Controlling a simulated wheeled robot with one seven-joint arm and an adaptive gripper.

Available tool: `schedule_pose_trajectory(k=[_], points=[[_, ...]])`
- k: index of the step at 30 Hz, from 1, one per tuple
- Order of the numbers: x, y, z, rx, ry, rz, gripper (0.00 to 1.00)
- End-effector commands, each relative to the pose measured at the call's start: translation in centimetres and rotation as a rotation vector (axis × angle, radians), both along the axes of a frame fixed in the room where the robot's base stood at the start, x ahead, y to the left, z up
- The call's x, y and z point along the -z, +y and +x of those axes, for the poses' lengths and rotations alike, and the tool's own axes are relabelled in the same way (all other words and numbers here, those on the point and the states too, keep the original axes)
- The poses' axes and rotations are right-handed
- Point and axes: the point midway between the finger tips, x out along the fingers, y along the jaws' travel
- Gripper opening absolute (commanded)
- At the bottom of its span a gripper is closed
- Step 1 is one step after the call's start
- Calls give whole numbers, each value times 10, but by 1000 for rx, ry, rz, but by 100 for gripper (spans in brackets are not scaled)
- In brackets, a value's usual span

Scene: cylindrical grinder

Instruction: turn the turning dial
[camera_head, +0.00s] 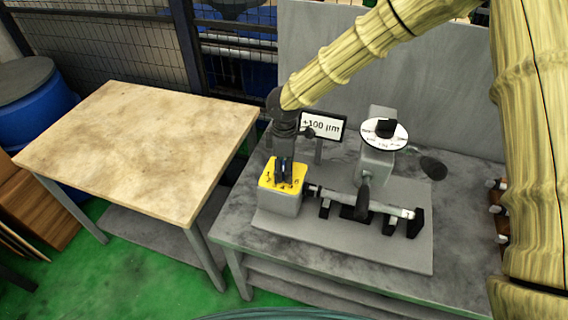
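My gripper (284,172) is dark and points down over a grey box with a yellow numbered top (296,187). Its fingers are at the middle of that top, where a dial with numbers around it appears to be. The fingers hide most of any knob there, and I cannot tell whether they touch or grip it. A second round white dial face (377,139) with a black knob (386,127) sits on a grey upright housing (375,165) to the right, apart from my gripper.
The grinder's base plate (340,245) carries a horizontal shaft (340,199) beside the yellow-topped box. A sign reading "+100 µm" (323,125) stands behind it. A dark handle (433,167) juts out at the right. A bare wooden table (130,145) stands left.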

Motion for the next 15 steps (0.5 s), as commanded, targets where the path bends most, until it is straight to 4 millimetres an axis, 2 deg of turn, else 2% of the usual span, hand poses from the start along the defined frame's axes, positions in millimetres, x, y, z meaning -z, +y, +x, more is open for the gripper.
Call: schedule_pose_trajectory(k=[7, 12, 15], points=[[4, 0, 8, 0, 5, 0, 64], [6, 0, 10, 0, 8, -1, 33], [6, 0, 10, 0, 7, 0, 19]])
